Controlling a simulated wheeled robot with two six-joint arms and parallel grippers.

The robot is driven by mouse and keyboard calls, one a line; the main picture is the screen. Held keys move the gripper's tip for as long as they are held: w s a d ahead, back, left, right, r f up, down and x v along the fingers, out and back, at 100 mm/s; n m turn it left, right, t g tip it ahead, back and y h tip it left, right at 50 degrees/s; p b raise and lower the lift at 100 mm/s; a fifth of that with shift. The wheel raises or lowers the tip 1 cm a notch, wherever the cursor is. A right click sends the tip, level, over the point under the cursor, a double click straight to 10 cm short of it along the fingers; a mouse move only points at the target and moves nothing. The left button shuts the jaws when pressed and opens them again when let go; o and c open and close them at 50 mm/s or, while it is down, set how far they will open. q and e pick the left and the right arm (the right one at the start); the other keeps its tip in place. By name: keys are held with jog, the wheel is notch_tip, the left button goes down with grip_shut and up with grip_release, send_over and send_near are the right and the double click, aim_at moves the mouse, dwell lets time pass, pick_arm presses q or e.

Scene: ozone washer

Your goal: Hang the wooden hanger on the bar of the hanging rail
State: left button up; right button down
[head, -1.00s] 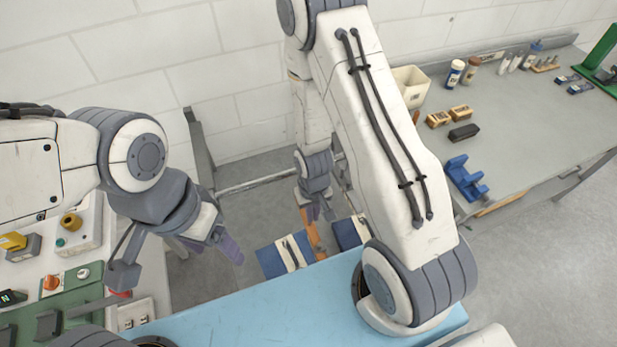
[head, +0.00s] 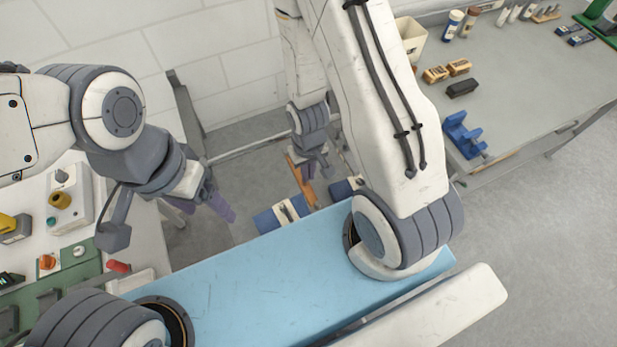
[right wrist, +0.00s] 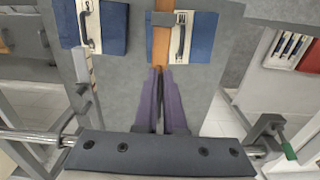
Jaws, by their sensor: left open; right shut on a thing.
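The wooden hanger (head: 303,185) shows in the head view as a narrow orange-brown strip, tilted, below my right gripper (head: 318,172). In the right wrist view the hanger (right wrist: 161,45) runs lengthwise ahead of the purple fingertips of my right gripper (right wrist: 158,72), which are shut on its near end. Its hook cannot be made out. The rail's metal bar (head: 250,146) crosses behind, left of my right gripper; the hanger appears apart from it. In the right wrist view a bar piece (right wrist: 35,137) shows at lower left. My left gripper (head: 203,207) is open and empty, left of the hanger.
Blue handled cases lie below the hanger, one at left (head: 283,214) and one at right (head: 345,189). A grey upright post (head: 187,112) stands at the bar's left end. A grey workbench (head: 530,85) with several items is at right. A control panel (head: 65,205) is at left.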

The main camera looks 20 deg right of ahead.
jog(key=b, duration=0.2)
jog(key=shift+w+a+f+b, duration=0.1)
jog(key=shift+w+f+b, duration=0.1)
jog(key=shift+w+b, duration=0.15)
jog(key=b, duration=0.3)
jog(key=shift+w+r, duration=0.25)
jog(key=shift+w, duration=0.35)
jog(key=w, duration=1)
jog(key=shift+w+f, duration=0.25)
jog(key=shift+f+b, duration=0.8)
jog(key=shift+f, duration=0.4)
